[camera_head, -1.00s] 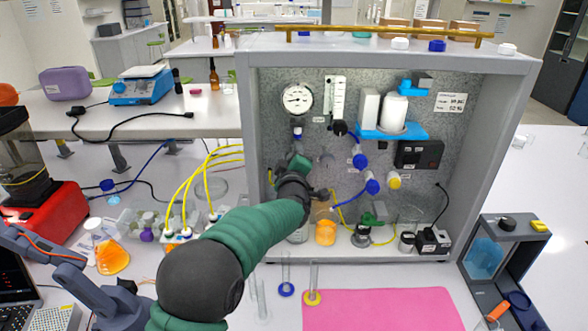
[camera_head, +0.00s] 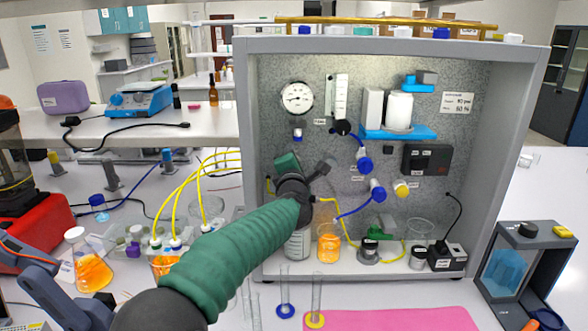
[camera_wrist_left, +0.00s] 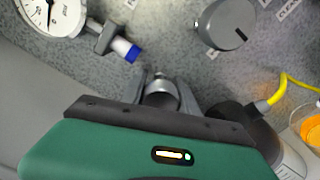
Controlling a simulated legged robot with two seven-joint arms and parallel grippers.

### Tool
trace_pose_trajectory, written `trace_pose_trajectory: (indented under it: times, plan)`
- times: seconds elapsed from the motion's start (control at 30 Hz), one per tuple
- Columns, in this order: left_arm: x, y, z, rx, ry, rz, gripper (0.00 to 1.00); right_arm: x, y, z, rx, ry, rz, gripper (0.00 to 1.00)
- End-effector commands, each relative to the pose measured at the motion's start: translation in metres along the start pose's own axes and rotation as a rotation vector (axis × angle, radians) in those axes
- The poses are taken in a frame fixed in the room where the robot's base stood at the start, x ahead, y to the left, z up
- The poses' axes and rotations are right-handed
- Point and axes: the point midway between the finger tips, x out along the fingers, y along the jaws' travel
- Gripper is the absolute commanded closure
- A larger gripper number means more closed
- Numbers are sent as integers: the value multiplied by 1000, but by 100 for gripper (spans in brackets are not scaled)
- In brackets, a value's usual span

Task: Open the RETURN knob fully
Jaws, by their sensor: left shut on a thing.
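My left gripper (camera_wrist_left: 160,93) is shut around a small silvery round part (camera_wrist_left: 161,88), which looks like a knob on the speckled panel. Its label is hidden, so I cannot read whether it says RETURN. In the head view the green gripper body (camera_head: 287,163) is at the panel, below the gauge (camera_head: 296,97), and hides the gripped part. A larger round grey knob with a dark mark (camera_wrist_left: 225,22) is up and right of the fingers in the wrist view, apart from them. My right gripper is not in view.
A blue-capped fitting (camera_wrist_left: 125,50) is close up-left of the fingers. Blue knobs (camera_head: 377,189) and a yellow knob (camera_head: 401,189) are to the right. A beaker of orange liquid (camera_head: 329,246) stands below. The rig's grey frame (camera_head: 246,150) bounds the left side.

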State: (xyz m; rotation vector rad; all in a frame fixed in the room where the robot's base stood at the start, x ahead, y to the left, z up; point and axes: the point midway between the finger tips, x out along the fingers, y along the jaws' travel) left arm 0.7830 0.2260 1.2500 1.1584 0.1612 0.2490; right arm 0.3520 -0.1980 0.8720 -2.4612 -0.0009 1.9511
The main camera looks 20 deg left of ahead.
Motion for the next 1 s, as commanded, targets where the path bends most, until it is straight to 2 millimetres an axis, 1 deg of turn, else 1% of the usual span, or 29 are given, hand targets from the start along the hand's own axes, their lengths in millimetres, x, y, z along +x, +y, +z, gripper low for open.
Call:
trace_pose_trajectory:
  times: [0.03,0.4,0.8,1.0]
  plan:
    - [0,-8,-4,-40,2,-5,100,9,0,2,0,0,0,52]
    - [1,-10,-4,-393,4,-7,100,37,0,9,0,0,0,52]
    - [1,-12,-3,-754,6,-9,100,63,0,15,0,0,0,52]
    - [1,-12,-2,-890,8,-9,100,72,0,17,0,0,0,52]
